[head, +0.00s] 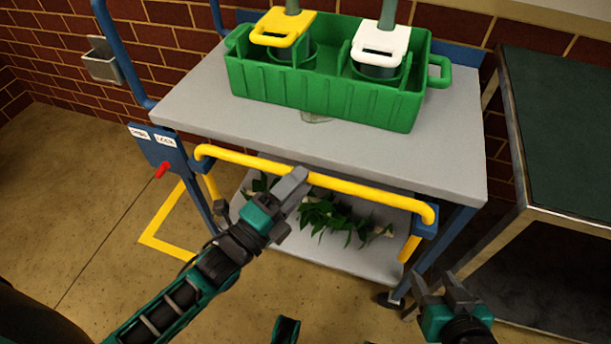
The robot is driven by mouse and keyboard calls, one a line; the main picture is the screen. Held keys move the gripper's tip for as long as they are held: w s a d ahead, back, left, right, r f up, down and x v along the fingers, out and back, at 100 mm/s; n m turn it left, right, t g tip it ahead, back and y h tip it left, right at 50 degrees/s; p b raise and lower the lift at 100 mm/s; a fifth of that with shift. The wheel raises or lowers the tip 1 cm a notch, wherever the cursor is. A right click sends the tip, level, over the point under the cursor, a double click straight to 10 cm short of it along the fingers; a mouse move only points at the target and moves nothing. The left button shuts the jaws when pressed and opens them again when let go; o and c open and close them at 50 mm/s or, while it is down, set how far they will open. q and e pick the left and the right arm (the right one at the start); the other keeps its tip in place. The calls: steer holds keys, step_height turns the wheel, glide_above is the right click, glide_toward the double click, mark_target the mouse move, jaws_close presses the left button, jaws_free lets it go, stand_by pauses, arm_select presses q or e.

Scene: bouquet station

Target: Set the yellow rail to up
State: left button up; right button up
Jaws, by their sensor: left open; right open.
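The yellow rail (345,188) runs across the near side of the grey cart, just below the front edge of its top. Its ends bend at blue brackets, and yellow side pieces (409,247) reach downward there. My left gripper (296,203) is open, and one finger overlaps the middle of the rail in the picture. I cannot tell whether it touches the rail. My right gripper (437,281) is open and empty, below and to the right of the rail's right end.
A green crate (320,95) with a yellow-handled and a white-handled holder stands on the cart top (200,105). Leafy stems (335,218) lie on the lower shelf. A labelled blue plate (155,147) with a red lever (162,170) is at left. A dark green table (570,130) stands right.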

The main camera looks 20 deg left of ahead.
arm_select(q)
steer(key=shift+x, duration=1.35)
steer(key=shift+c, duration=0.2)
jaws_close()
